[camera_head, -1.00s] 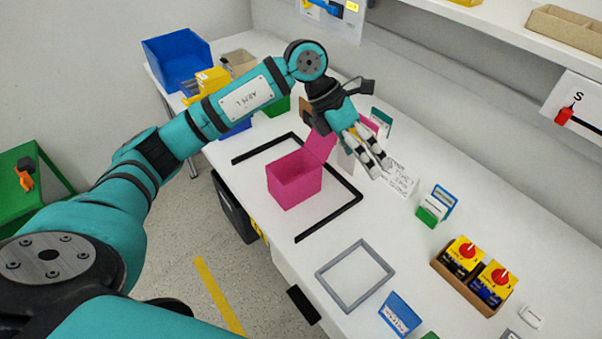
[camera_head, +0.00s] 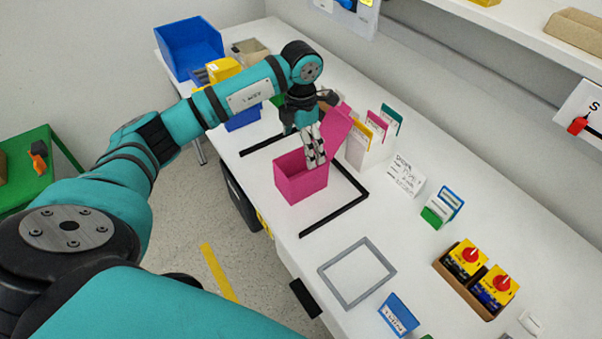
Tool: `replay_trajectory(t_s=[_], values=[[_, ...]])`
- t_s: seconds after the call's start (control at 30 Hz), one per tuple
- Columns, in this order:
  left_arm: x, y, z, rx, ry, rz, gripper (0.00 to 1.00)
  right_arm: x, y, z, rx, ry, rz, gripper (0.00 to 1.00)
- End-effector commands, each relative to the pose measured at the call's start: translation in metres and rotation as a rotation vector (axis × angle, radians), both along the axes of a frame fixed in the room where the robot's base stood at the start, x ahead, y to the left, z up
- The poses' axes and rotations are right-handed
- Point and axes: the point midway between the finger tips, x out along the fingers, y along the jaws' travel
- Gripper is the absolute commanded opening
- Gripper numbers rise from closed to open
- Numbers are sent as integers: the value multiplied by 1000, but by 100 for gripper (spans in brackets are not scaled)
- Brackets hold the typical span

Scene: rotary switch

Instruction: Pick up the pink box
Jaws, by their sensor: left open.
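The pink box (camera_head: 301,185) stands on the white table with its open side up and a taller back panel at the upper right. It sits inside a black corner-marked outline (camera_head: 335,215). My left gripper (camera_head: 316,163) points down at the box's opening, with its fingertips at or just inside the rim near the back panel. It is open and holds nothing that I can see. Whether the fingers touch a wall of the box cannot be told. My right gripper is not in view.
Card holders (camera_head: 372,140) stand behind the box at the right. A grey frame (camera_head: 357,272) lies in front, and a brown tray with yellow-and-red switches (camera_head: 476,277) is at the right. A blue bin (camera_head: 190,48) stands at the far left. Bare table lies between the grey frame and the switches.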

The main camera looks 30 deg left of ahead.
Motion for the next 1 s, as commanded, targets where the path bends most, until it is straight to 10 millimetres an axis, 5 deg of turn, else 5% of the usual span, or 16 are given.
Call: replay_trajectory(t_s=[0.5,0.77,1.0], values=[[-3,-2,-55,-1,2,0,100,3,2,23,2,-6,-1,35],[-2,-2,-61,0,-1,-1,100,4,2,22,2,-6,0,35],[-2,-1,-60,0,-1,-1,73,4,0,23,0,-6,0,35]])
